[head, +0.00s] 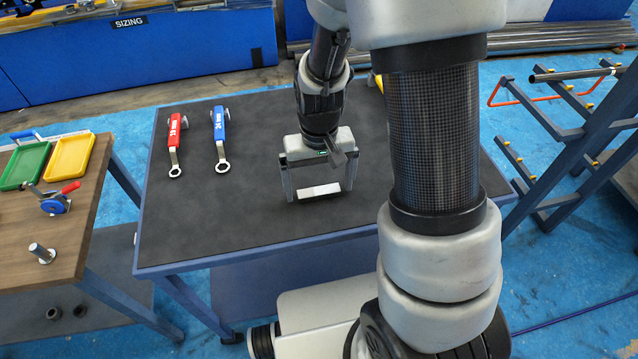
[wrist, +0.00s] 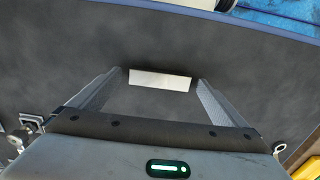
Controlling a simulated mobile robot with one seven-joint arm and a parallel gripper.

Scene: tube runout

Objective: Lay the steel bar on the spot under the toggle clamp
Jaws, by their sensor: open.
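The steel bar (head: 320,190) is a short, pale, flat-sided block on the dark top of the middle table. In the wrist view the bar (wrist: 160,80) shows between the two fingertips, with a small gap at each end. My gripper (head: 319,194) is open and points down at the bar, one finger near each end; the wrist view shows both its fingers (wrist: 160,77) apart. I cannot tell how far down beside the bar the fingertips are. A blue device with a red handle (head: 56,204), seemingly the toggle clamp, stands on the wooden table at left. The spot under it cannot be made out.
Red (head: 175,143) and blue (head: 220,140) wrenches lie on the dark table (head: 190,225). Green (head: 25,165) and yellow (head: 70,157) trays and an upright metal post (head: 41,252) are on the wooden table (head: 75,235). A gap separates the tables. A rack (head: 575,135) stands at right.

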